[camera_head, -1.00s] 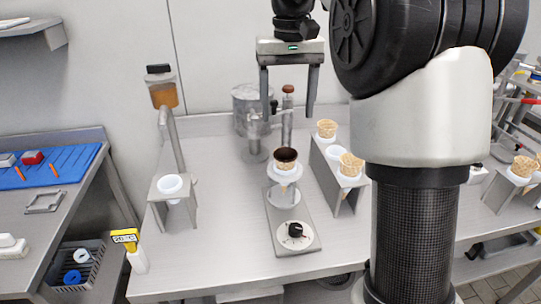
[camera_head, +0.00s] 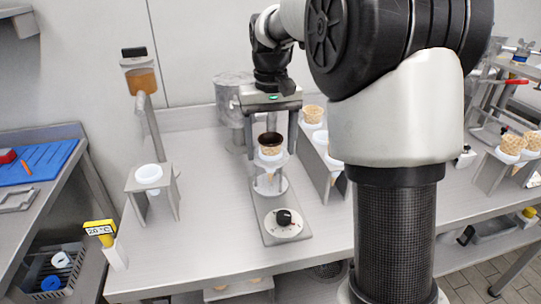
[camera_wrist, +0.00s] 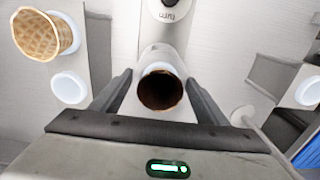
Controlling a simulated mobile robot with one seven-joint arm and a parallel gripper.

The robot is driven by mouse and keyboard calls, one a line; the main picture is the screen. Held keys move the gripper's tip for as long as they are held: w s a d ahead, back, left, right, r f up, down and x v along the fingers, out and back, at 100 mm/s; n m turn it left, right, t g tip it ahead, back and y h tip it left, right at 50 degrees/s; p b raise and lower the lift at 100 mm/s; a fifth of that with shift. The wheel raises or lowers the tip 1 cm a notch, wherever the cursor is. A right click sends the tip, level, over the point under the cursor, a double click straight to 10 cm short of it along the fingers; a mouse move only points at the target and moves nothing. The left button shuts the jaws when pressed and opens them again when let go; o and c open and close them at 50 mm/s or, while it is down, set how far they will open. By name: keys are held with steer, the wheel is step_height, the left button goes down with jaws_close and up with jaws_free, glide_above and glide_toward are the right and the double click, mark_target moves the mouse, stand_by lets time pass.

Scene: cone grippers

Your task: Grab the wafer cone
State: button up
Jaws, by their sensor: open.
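A wafer cone (camera_head: 270,150) with a dark brown rim and inside stands upright in the white ring of a metal stand at the middle of the table. In the wrist view, its dark round mouth (camera_wrist: 161,90) lies between the two fingers. My gripper (camera_head: 271,150) is open above this cone, fingers pointing down, one on each side of it. In the wrist view, gaps show between the cone and both fingers of my gripper (camera_wrist: 160,82). The lower part of the cone is largely hidden by the ring.
A rack to the right holds lighter cones (camera_head: 313,114); my arm hides part of it. An empty white ring holder (camera_head: 148,174) and an amber dispenser (camera_head: 142,80) stand to the left. The stand has a black knob (camera_head: 284,217). More cones (camera_head: 513,143) sit far right.

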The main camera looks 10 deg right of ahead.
step_height(320, 180, down, 2)
steer(key=shift+f, duration=0.2)
steer(key=c, duration=0.8)
steer(key=shift+r, duration=0.1)
